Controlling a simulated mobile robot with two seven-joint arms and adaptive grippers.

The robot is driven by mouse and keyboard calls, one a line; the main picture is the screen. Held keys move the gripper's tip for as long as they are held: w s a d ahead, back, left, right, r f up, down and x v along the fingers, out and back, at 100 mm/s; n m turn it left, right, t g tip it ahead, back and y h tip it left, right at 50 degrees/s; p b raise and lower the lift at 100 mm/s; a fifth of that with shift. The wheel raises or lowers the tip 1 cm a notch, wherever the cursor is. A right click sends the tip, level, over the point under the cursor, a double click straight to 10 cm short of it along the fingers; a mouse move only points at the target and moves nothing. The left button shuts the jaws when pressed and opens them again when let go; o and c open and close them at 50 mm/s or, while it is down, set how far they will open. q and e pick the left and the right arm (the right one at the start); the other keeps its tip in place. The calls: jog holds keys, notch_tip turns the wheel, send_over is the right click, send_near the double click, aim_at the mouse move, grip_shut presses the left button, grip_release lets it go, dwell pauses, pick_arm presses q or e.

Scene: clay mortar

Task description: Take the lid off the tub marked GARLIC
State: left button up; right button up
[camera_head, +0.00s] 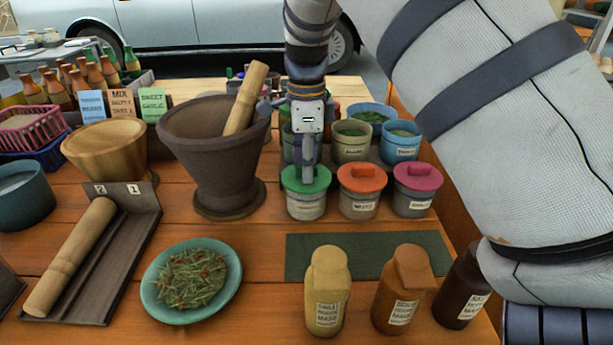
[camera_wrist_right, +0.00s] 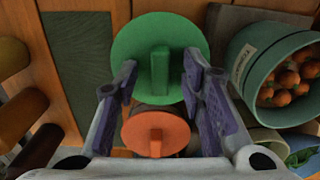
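Three lidded tubs stand in a row on the table in the head view: a green-lidded tub (camera_head: 306,207), an orange-lidded tub (camera_head: 359,207) and a pink-lidded tub (camera_head: 412,204). Their labels are too small for me to read surely, so I cannot tell which says GARLIC. My right gripper (camera_head: 309,166) points down over the green lid (camera_head: 293,184). In the right wrist view its fingers are apart, one on each side of the green lid's upright handle (camera_wrist_right: 160,72); contact is not clear. The orange lid (camera_wrist_right: 155,133) is below it there. My left gripper is out of view.
A large mortar (camera_head: 213,150) with a pestle stands left of the tubs. Open tubs (camera_head: 352,150) stand close behind.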

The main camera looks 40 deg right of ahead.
grip_shut()
jog(key=shift+r, duration=0.15)
